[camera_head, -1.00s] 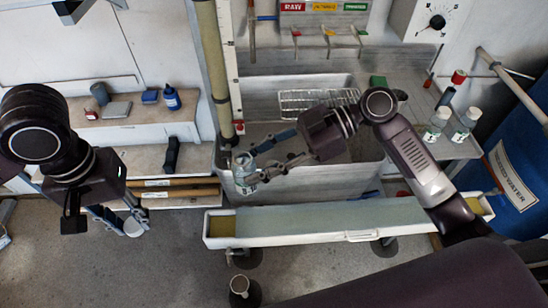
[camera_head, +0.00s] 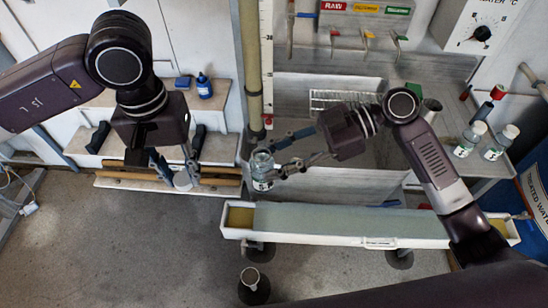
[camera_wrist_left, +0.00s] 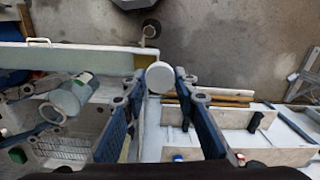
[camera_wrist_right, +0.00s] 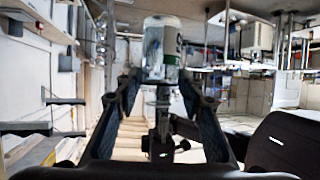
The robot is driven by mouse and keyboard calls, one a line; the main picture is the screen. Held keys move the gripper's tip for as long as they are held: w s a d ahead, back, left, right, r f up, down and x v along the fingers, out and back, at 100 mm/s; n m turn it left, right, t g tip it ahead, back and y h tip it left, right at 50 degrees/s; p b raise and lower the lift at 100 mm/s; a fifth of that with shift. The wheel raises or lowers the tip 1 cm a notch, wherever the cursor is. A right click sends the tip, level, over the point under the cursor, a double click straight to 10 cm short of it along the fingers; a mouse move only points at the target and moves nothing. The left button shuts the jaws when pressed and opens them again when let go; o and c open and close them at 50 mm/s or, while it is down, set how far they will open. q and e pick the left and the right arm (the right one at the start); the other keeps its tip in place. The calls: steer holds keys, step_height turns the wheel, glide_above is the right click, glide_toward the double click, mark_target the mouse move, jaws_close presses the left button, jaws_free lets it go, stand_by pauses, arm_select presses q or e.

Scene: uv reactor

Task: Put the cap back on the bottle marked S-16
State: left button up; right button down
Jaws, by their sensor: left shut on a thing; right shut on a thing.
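My right gripper (camera_head: 285,160) is shut on an open clear bottle (camera_head: 262,165) with a pale label, held upright above the left end of the long trough. The label's marking is too small to read. The bottle also shows between the fingers in the right wrist view (camera_wrist_right: 162,52). My left gripper (camera_head: 178,178) is shut on a round white cap (camera_head: 182,180), to the left of the bottle and apart from it. The cap also shows between the fingertips in the left wrist view (camera_wrist_left: 160,77), with the bottle (camera_wrist_left: 72,96) off to the left.
The long white trough (camera_head: 330,236) runs below my right gripper. A vertical pipe (camera_head: 248,70) stands behind the bottle. The floor (camera_head: 130,255) at the lower left is clear.

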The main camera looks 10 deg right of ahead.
mark_target(262, 149)
arm_select(q)
steer(key=shift+m, duration=0.7)
steer(key=w+d+r, duration=0.1)
steer(key=d+r, duration=0.2)
steer(key=d, duration=0.2)
steer(key=d+r, duration=0.4)
steer(key=d, duration=0.1)
steer(key=w+d+r, duration=0.1)
steer(key=d+r, duration=0.3)
steer(key=d, duration=0.1)
steer(key=shift+w+d, duration=0.3)
steer(key=shift+d, duration=0.05)
steer(key=shift+a, duration=0.1)
steer(key=shift+f, duration=2)
steer(key=shift+f, duration=0.1)
steer(key=shift+f, duration=0.75)
steer(key=shift+f, duration=0.6)
